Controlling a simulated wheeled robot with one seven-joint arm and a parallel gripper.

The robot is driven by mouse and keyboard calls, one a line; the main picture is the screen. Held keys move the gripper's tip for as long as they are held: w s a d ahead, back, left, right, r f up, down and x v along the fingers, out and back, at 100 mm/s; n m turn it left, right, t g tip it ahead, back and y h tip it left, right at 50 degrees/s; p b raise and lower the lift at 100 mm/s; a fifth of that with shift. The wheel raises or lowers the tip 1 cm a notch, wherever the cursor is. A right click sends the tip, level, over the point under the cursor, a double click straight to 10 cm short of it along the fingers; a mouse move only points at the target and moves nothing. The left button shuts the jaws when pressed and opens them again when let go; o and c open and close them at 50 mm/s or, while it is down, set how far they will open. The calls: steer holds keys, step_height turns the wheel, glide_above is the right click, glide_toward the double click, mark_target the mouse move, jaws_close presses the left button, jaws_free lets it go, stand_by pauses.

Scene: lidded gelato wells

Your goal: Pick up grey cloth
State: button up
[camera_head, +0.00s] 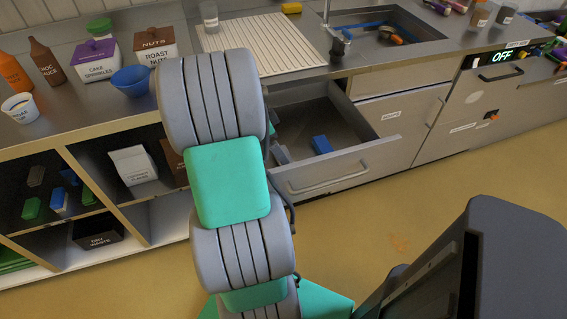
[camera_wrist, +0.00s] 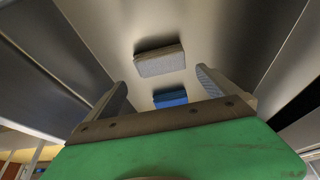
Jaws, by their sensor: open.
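The grey cloth (camera_wrist: 161,61) looks like a small folded block lying on the floor of the open drawer (camera_head: 353,169). In the wrist view it is ahead of my gripper (camera_wrist: 160,78), roughly between the lines of the two fingers and apart from them. My gripper is open, with nothing between its fingers. In the head view my arm hides most of the gripper and the left part of the drawer, and I cannot clearly make out the grey cloth there.
A blue folded item (camera_head: 321,145) lies in the same drawer; it also shows in the wrist view (camera_wrist: 171,98). Drawer walls surround my gripper. Above are the counter, a ribbed drainboard (camera_head: 262,45) and a sink (camera_head: 375,38). Open shelves (camera_head: 62,153) stand at left.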

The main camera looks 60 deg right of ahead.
steer(key=x, duration=0.6)
steer(key=shift+w, duration=0.1)
steer(key=c, duration=1.2)
steer(key=shift+o, duration=0.2)
step_height(320, 180, up, 10)
steer(key=shift+p, duration=0.3)
steer(key=o, duration=0.8)
steer(key=c, duration=1.2)
